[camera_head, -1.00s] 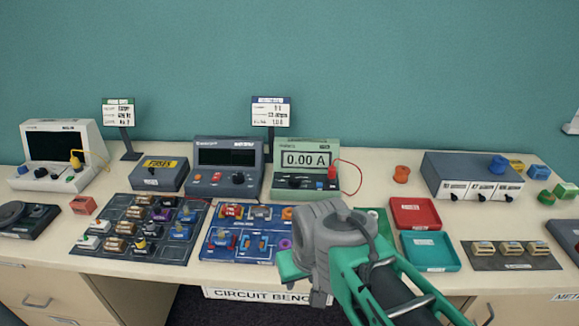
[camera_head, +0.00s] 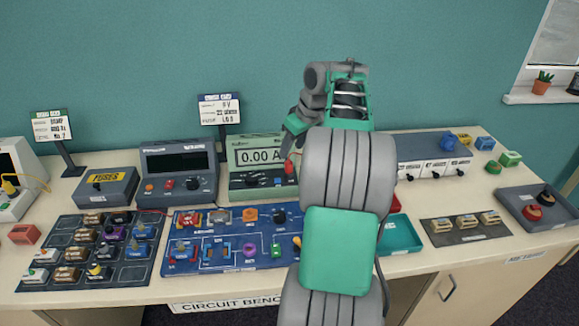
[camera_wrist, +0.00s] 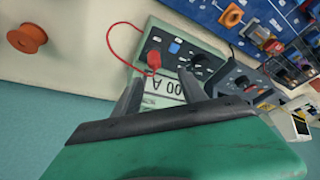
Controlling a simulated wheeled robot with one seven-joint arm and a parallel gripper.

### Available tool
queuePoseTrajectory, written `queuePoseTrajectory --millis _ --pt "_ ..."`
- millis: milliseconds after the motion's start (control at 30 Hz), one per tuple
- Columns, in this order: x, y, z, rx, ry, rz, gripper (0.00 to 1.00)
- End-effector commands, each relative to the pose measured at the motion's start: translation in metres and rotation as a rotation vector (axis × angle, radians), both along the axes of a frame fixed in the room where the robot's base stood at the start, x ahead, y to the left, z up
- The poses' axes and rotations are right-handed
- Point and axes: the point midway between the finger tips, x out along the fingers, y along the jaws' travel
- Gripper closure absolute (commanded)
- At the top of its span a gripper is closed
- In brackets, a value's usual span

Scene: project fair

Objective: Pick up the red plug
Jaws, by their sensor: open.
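The red plug (camera_head: 289,167) sits at the front right of the green ammeter (camera_head: 241,150), whose display reads 0.00 A. In the wrist view the red plug (camera_wrist: 153,60) has a thin red lead looping from it beside the ammeter (camera_wrist: 168,100). My gripper (camera_head: 287,150) is near the plug in the head view, with the arm hiding part of the scene. In the wrist view my gripper (camera_wrist: 159,77) is open and empty, its two fingers apart and pointing toward the plug. I cannot tell how far the tips are from it.
A blue circuit board (camera_head: 265,262) lies in front of the ammeter. A dark power supply (camera_head: 178,172) stands to its left. An orange spool (camera_wrist: 27,39) stands on the bench. A teal tray (camera_head: 402,236) is partly hidden behind my arm.

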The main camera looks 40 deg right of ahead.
Motion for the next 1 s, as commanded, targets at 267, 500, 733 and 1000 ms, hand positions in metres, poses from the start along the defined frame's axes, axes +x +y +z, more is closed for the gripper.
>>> queuePoseTrajectory --millis 267,500,733,1000 --pt "0.007 -0.012 -0.031 -0.004 -0.002 0.002 0.51" --pt "0.019 -0.010 -0.068 -0.005 -0.003 -0.001 0.51" --pt "0.021 -0.011 -0.074 -0.008 -0.004 -0.002 0.51" --pt "0.021 -0.011 -0.073 -0.008 -0.004 -0.002 0.69"
